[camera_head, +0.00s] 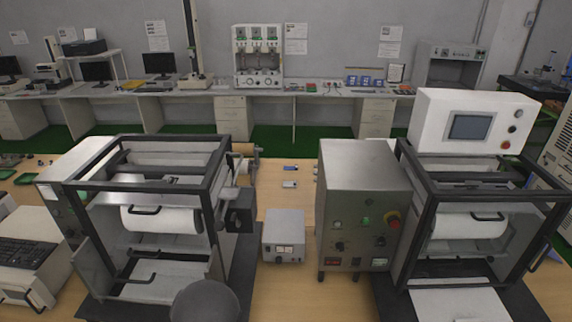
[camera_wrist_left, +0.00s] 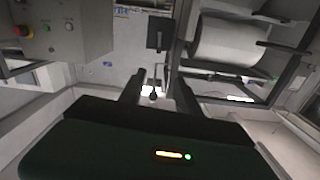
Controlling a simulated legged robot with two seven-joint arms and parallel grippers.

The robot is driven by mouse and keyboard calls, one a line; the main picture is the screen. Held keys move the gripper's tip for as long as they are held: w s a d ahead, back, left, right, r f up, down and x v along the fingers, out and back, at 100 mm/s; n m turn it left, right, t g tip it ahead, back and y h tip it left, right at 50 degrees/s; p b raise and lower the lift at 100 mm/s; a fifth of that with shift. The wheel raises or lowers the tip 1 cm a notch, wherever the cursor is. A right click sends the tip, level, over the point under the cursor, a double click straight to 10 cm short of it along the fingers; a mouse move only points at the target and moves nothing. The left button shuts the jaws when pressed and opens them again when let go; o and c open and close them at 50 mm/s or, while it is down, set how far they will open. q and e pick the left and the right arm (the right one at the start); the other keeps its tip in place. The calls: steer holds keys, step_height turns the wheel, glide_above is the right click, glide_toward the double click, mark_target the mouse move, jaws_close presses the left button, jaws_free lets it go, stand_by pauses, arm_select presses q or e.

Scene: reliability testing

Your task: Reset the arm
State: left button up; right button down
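My left gripper (camera_wrist_left: 158,92) shows in the left wrist view. Its two dark fingers stand apart, and no held object is visible between them. Beyond the fingers are a white roller (camera_wrist_left: 228,45) in a dark frame and a grey control box (camera_wrist_left: 70,30) with a red knob. Neither gripper can be made out in the head view. My right gripper is not in view. A rounded dark grey shape (camera_head: 204,302) sits at the bottom edge of the head view; I cannot tell what it is.
Two black-framed machines with white rollers stand at left (camera_head: 160,219) and right (camera_head: 470,225). A grey control cabinet (camera_head: 365,190) stands beside the right one. A small grey box (camera_head: 284,234) sits between them on the wooden table (camera_head: 275,290). A keyboard (camera_head: 22,252) is at far left.

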arm_select(q)
step_height(320, 180, down, 11)
steer(key=s+a+n+g+y+b, duration=0.1)
steer(key=n+g+b, duration=0.2)
steer(key=g+b, duration=0.45)
steer(key=s+f+m+g+b, duration=0.1)
steer(key=s+g+b, duration=0.2)
steer(key=s+g, duration=0.4)
steer(key=s, duration=0.7)
steer(key=shift+d+m+g+b, duration=0.3)
steer(key=shift+g, duration=0.05)
steer(key=shift+s, duration=0.1)
